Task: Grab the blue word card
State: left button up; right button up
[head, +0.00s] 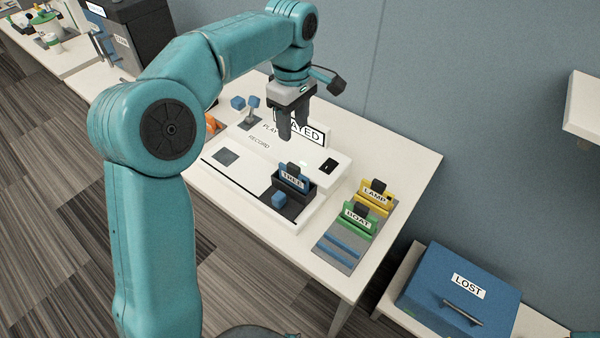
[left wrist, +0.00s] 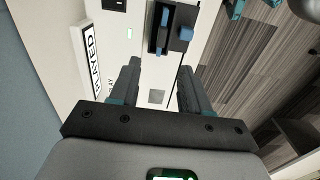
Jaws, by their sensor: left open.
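The blue word card (head: 291,180), reading TREE, stands upright in a dark slotted holder (head: 301,198) on the white console. It has a black tab on top. In the left wrist view the blue card (left wrist: 165,30) shows edge-on near the top, beyond the fingertips. My left gripper (head: 293,134) points down, open and empty, above the back part of the console and apart from the card. Its two fingers also show in the left wrist view (left wrist: 158,78). My right gripper is in neither view.
The white console (head: 240,172) carries a PLAYED sign (head: 308,130), a blue knob (head: 279,199) and a small blue-topped lever (head: 253,103). A grey rack (head: 337,252) holds yellow LAMP (head: 374,195) and green BOAT (head: 358,217) cards. A blue LOST box (head: 460,287) stands right.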

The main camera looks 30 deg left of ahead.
aim_at(293, 165)
pick_arm(q)
jog(key=f, duration=1)
jog(key=shift+s+a+f+b, duration=0.1)
jog(key=shift+s+a+b, duration=0.05)
jog(key=shift+s+b, duration=0.2)
jog(key=shift+w+d+f+p, duration=0.1)
jog(key=shift+f+p, duration=0.05)
jog(key=shift+f, duration=1.25)
jog(key=shift+d+f+p, duration=0.1)
jog(key=shift+f+p, duration=0.05)
jog(key=shift+f, duration=1.2)
grip_shut()
